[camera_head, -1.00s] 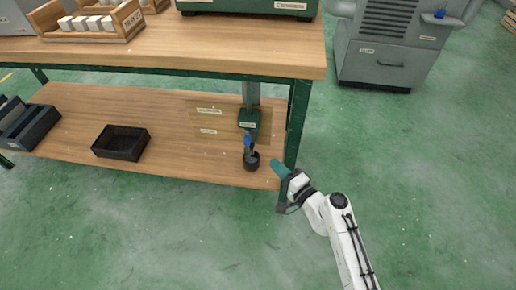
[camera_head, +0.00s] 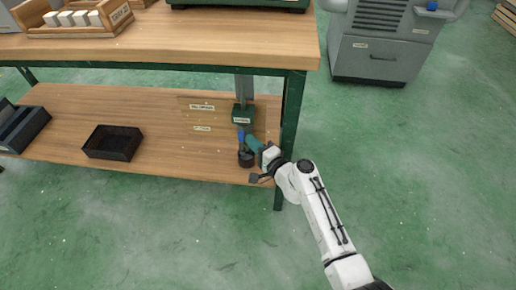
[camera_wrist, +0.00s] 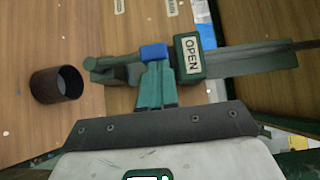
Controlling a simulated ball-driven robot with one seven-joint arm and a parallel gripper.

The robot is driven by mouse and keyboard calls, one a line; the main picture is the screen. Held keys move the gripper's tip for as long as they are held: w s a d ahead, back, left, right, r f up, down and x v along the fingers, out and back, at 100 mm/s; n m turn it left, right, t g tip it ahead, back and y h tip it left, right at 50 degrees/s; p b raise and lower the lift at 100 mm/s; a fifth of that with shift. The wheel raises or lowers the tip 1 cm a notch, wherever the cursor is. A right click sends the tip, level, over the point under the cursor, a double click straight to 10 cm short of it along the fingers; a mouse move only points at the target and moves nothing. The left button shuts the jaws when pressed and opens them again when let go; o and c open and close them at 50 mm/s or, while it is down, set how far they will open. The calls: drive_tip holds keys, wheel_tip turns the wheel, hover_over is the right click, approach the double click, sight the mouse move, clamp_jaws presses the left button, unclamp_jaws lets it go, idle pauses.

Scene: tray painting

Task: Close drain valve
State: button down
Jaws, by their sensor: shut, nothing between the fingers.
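The drain valve (camera_head: 243,115) hangs under the table near its right legs. In the wrist view its dark green block (camera_wrist: 187,58) carries a label reading "OPEN". Its blue lever (camera_wrist: 154,52) sits left of the block, beside a grey-green spout (camera_wrist: 105,66). The lever also shows in the head view (camera_head: 241,133). My gripper (camera_wrist: 157,66) has its teal fingers shut and empty. In the wrist view the fingertips are right at the blue lever; I cannot tell if they touch. The head view shows my gripper (camera_head: 251,141) just right of the lever.
A black cup (camera_wrist: 46,88) stands below the spout on the lower shelf (camera_head: 160,165). An open black bin (camera_head: 113,141) sits further left. The green table leg (camera_head: 291,120) is close to my arm. The tabletop (camera_head: 200,45) overhangs the valve.

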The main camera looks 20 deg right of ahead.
idle(0.4)
drive_tip(key=shift+w+a+r+g+p, duration=0.2)
drive_tip(key=shift+a+g+p, duration=0.1)
drive_tip(key=shift+p, duration=0.55)
